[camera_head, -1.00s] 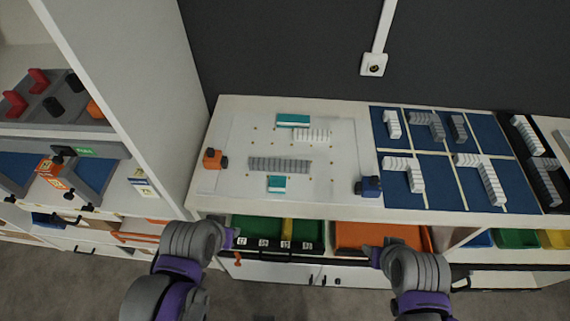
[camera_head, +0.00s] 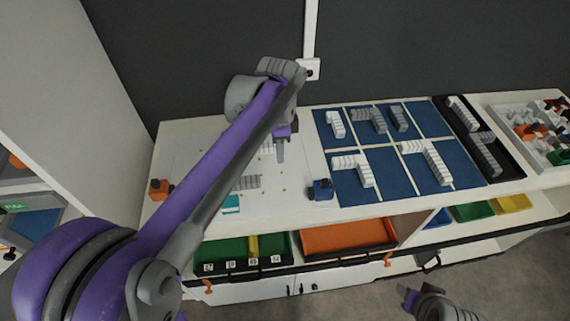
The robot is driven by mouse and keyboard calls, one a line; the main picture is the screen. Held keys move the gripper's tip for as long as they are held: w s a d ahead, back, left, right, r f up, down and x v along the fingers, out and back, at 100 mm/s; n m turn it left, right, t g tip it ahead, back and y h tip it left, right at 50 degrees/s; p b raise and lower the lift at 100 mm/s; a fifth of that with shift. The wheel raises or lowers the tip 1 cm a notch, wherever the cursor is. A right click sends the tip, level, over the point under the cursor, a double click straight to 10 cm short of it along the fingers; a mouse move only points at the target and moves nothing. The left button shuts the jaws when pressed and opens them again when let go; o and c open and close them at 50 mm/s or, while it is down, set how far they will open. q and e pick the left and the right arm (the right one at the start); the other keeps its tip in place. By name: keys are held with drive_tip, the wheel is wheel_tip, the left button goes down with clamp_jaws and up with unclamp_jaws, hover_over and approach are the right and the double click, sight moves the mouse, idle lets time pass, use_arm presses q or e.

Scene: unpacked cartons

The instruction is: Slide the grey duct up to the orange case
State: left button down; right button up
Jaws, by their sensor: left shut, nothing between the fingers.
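The grey ribbed duct (camera_head: 246,183) lies on the white board (camera_head: 195,207); its left part is hidden behind my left arm. The orange case (camera_head: 160,189) with a black knob stands at the board's left edge, left of the duct and apart from it. My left gripper (camera_head: 280,155) is shut and empty, pointing down over the board, beyond and to the right of the visible duct. I cannot tell whether it touches the board. My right gripper (camera_head: 407,297) is low in front of the counter, and its finger opening is unclear.
A teal block (camera_head: 231,204) lies in front of the duct. A blue case (camera_head: 320,189) stands at the board's right edge. A white ribbed piece (camera_head: 267,148) is partly hidden behind my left gripper. Blue panels (camera_head: 377,191) with ducts lie to the right.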

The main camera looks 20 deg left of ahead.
sight(243, 180)
use_arm(q)
wheel_tip(243, 180, down, 9)
drive_tip(key=shift+a+r, duration=0.1)
drive_tip(key=shift+r, duration=0.1)
drive_tip(key=shift+s+a+f, duration=0.15)
drive_tip(key=shift+s+a, duration=0.3)
drive_tip(key=shift+a, duration=0.2)
drive_tip(key=shift+s+a+f, duration=0.1)
drive_tip(key=shift+s+a, duration=0.3)
drive_tip(key=shift+a, duration=0.2)
drive_tip(key=shift+s+a, duration=0.25)
drive_tip(key=shift+a, duration=0.2)
drive_tip(key=s+a, duration=0.2)
drive_tip(key=a, duration=0.1)
drive_tip(key=s+a, duration=0.1)
drive_tip(key=a, duration=0.1)
drive_tip(key=shift+s+a, duration=0.25)
drive_tip(key=shift+w+d, duration=0.1)
